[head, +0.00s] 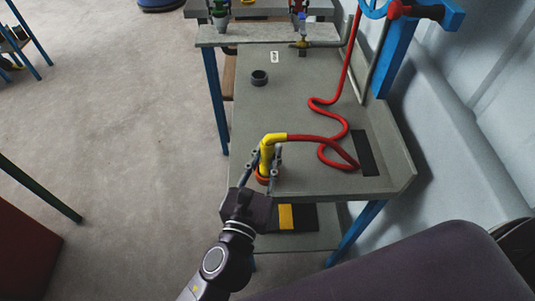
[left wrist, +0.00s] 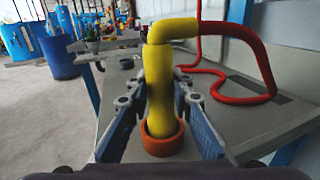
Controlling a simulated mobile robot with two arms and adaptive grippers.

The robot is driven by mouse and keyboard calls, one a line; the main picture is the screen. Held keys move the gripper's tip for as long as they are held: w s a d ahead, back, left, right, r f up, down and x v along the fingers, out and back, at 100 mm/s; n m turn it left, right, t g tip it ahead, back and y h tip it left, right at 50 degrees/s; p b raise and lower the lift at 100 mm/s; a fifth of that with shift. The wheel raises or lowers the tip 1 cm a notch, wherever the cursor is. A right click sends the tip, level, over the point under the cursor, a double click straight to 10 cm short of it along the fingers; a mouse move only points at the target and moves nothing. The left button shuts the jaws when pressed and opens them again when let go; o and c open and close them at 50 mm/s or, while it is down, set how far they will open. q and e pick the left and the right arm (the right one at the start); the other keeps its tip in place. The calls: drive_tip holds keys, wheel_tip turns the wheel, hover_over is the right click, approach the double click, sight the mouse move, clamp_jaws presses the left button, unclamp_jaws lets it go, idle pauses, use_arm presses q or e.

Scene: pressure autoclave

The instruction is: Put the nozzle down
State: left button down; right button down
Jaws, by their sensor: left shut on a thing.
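The yellow nozzle (head: 267,154) stands upright at the near left corner of the grey bench, with its red hose (head: 328,143) running from its top. In the left wrist view the nozzle (left wrist: 160,85) has its lower end in or just over an orange-red ring-shaped holder (left wrist: 162,145); I cannot tell how deep it sits. The holder (head: 262,179) also shows in the head view, partly hidden by my fingers. My left gripper (head: 265,165) is shut on the nozzle, with one finger on each side. My right gripper is not in view.
The bench top (head: 298,95) is mostly clear behind the nozzle. A dark ring (head: 259,78) stands further back, and a dark flat plate (head: 364,153) lies at the right. The hose loops across the right side. A raised edge and wall bound the right.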

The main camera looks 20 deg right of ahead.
sight(265, 161)
use_arm(q)
drive_tip(key=shift+f, duration=0.15)
drive_tip(key=c, duration=1.7)
unclamp_jaws()
drive_tip(key=shift+r, duration=0.25)
drive_tip(key=v, duration=0.6)
drive_tip(key=shift+s+a+f, duration=0.15)
drive_tip(key=shift+s+a, duration=0.35)
drive_tip(key=shift+s, duration=0.1)
